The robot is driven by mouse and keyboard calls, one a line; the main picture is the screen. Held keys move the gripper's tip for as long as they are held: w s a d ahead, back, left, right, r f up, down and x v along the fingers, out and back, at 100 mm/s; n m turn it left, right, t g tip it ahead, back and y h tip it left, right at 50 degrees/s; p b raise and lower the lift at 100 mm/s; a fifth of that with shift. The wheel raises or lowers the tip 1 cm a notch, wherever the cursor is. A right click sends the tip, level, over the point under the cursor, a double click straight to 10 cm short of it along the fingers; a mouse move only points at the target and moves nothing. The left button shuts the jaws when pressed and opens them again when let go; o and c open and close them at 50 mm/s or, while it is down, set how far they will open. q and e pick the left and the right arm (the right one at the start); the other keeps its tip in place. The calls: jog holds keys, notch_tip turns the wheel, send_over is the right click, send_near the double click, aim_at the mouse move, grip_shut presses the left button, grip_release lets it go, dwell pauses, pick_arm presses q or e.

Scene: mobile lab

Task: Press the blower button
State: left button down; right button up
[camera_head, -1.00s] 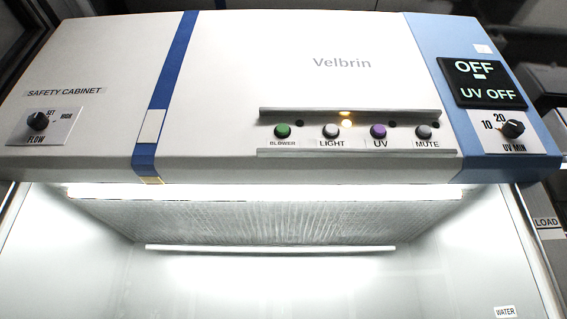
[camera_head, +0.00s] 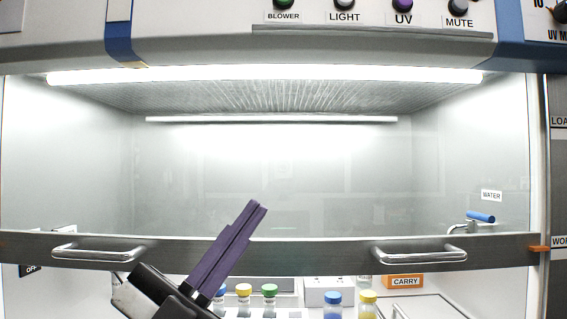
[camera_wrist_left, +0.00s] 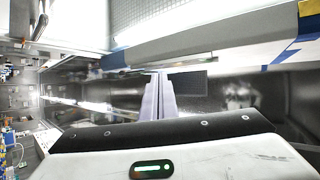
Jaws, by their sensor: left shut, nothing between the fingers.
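The green blower button (camera_head: 284,3) is at the top edge of the head view, above its BLOWER label (camera_head: 283,17). It is partly cut off by the frame edge. My left gripper (camera_head: 257,207) rises from the bottom of the head view in front of the cabinet's sash, well below the button. Its purple fingers are shut together and empty, pointing up and to the right. In the left wrist view the fingers (camera_wrist_left: 158,80) also show close together, below the cabinet's front edge. The blower button cannot be made out in the wrist view. My right gripper is not in view.
The light button (camera_head: 344,4), purple UV button (camera_head: 403,5) and mute button (camera_head: 458,7) sit right of the blower button. A ledge (camera_head: 370,32) runs below them. The sash has two handles (camera_head: 105,254). Capped bottles (camera_head: 332,303) and an orange CARRY box (camera_head: 403,281) stand inside.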

pick_arm(q)
jog(key=s+d+r+m+g+p, duration=0.3)
jog(key=s+d+r+m+g, duration=0.15)
jog(key=r+m+g, duration=0.4)
jog(key=s+d+r+m+g+p, duration=0.45)
jog(key=r+m+g, duration=0.25)
jog(key=r+m, duration=0.25)
jog(key=w+a+r+n+t+y+p, duration=0.2)
jog(key=a+r+t+y, duration=0.1)
jog(key=r+t, duration=0.3)
jog(key=w+a+r+n+t+y+p, duration=0.1)
jog(key=r+t+y, duration=0.4)
jog(key=r, duration=0.5)
jog(key=shift+w+a+r+n+t+p, duration=0.25)
jog(key=shift+w+a+n+t+p, duration=0.2)
jog(key=shift+w+a+p, duration=0.55)
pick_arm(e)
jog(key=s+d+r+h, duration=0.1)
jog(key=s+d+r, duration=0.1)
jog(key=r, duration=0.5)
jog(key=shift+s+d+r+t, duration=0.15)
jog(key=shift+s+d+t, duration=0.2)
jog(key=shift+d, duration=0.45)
pick_arm(q)
jog(key=shift+w+d, duration=0.1)
jog(key=shift+w, duration=0.05)
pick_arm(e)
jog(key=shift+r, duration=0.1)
